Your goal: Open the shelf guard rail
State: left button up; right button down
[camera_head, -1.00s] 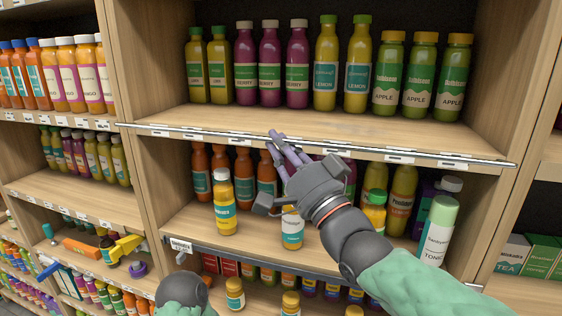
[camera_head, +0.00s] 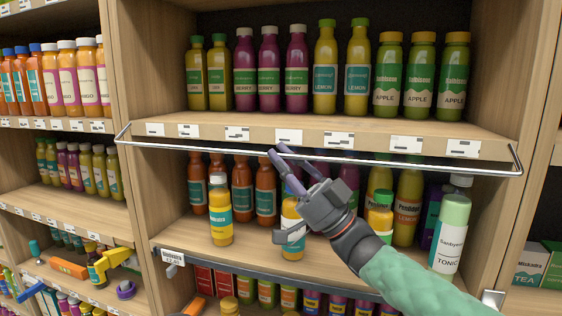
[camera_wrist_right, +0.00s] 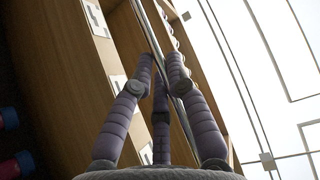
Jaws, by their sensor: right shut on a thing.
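The shelf guard rail (camera_head: 220,150) is a thin metal bar along the front of the upper shelf in the head view. It hangs a little below and in front of the shelf edge, with bent end arms at both sides. My right gripper (camera_head: 279,158) is shut on the rail left of its middle, coming from below right. In the right wrist view, the purple fingers (camera_wrist_right: 163,72) close around the bar (camera_wrist_right: 151,30). The upper shelf's front edge with its price tags (camera_head: 288,136) is uncovered above the bar. My left gripper is not seen.
Several juice bottles (camera_head: 270,68) stand on the upper shelf behind the rail. On the shelf below, a yellow bottle (camera_head: 220,212) and a green-white tonic bottle (camera_head: 452,230) stand near the front, close to my right arm. A wooden side panel (camera_head: 148,90) bounds the left.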

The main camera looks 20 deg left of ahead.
jog(key=shift+w+f+n+g, duration=0.15)
jog(key=shift+w+n+g, duration=0.05)
jog(key=shift+n+g, duration=0.9)
jog(key=shift+w+f+n+g, duration=0.2)
jog(key=shift+n+g, duration=0.9)
jog(key=shift+w+f+n+g, duration=0.15)
jog(key=shift+w+n+g, duration=0.05)
jog(key=shift+n+g, duration=0.9)
jog(key=shift+n, duration=0.3)
jog(key=c, duration=1.2)
grip_release()
jog(key=v, duration=1.2)
jog(key=shift+w, duration=0.2)
